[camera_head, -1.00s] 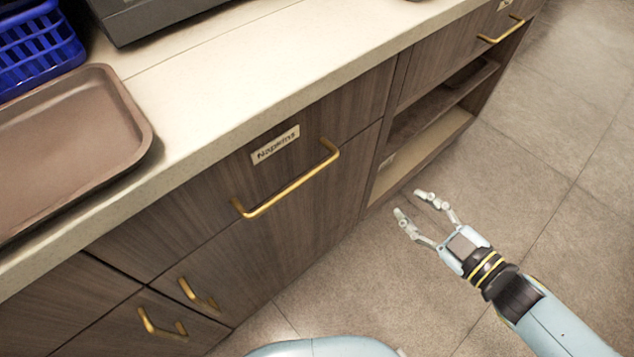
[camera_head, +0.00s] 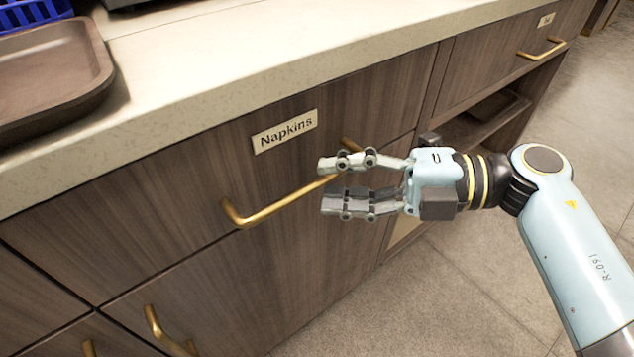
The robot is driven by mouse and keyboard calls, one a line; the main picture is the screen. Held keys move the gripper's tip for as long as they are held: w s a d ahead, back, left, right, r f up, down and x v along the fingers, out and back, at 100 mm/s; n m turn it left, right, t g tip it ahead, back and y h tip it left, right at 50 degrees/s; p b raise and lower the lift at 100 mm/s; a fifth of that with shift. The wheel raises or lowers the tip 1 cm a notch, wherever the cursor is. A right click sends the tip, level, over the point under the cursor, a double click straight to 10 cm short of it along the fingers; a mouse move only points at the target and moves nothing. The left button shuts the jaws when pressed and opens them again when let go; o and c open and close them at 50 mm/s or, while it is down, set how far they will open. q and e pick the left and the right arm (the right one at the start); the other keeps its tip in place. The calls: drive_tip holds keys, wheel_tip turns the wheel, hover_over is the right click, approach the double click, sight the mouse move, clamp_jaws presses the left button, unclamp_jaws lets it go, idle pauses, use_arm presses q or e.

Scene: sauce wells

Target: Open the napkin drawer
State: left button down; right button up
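The napkin drawer (camera_head: 190,193) has a dark wood front and a label (camera_head: 285,131) reading "Napkins". It looks shut, flush with the cabinet. Its brass handle (camera_head: 262,214) runs slantwise below the label. My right gripper (camera_head: 325,184) is open, with its fingers pointing left in front of the handle's right part and hiding some of it. A gap shows between the fingers. I cannot tell whether they touch the handle. My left gripper is not in view.
A pale countertop (camera_head: 250,75) runs above the drawer, with a brown tray (camera_head: 105,75) and a blue basket (camera_head: 35,12) at the left. Lower handles (camera_head: 160,330) stick out below. An open shelf (camera_head: 480,130) is at the right. The floor (camera_head: 450,295) is clear.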

drive_tip(key=shift+x, duration=1.5)
clamp_jaws()
